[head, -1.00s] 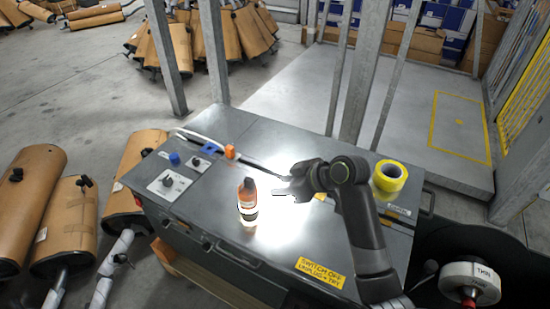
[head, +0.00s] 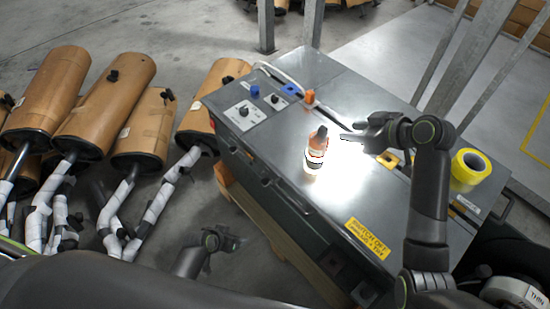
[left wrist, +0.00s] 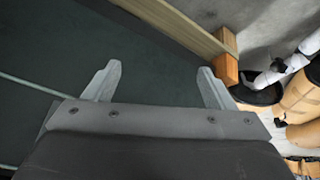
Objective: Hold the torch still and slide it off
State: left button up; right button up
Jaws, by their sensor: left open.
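An orange and white bottle-like object with a dark cap (head: 316,150) stands upright on the grey metal chest (head: 256,152). I cannot tell whether it is the torch; nothing else clearly looks like one. Bright glare covers the lid beside it. My right gripper (head: 347,137) reaches in from the right over the lid, its tip just right of the object and seemingly apart from it. Its jaws are too small to read. My left gripper (head: 230,242) is low, in front of the chest. In the left wrist view it (left wrist: 160,70) is open and empty, facing the chest's dark side.
A knob panel (head: 245,112) and an orange clip (head: 309,97) are at the left end. Wrapped mufflers (head: 105,100) crowd the floor at left. A wooden beam (left wrist: 180,22) runs under the chest.

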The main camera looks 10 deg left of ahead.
pick_arm(q)
jog(key=w+d+r+m+t+h, duration=0.1)
jog(key=w+d+r, duration=0.25)
jog(key=r, duration=0.25)
jog(key=w+d+r+m+t+h, duration=0.1)
jog(key=w+d+r+h, duration=0.1)
jog(key=w+r, duration=0.4)
jog(key=m+t+h, duration=0.3)
jog(key=m+h, duration=0.1)
jog(key=m, duration=0.1)
send_near(319, 147)
jog(key=s+a, duration=0.2)
jog(key=a, duration=0.2)
jog(key=x, duration=1.1)
jog(key=f+x, duration=0.1)
jog(key=x, duration=0.5)
jog(key=shift+w+a+f, duration=0.15)
jog(key=c, duration=1.1)
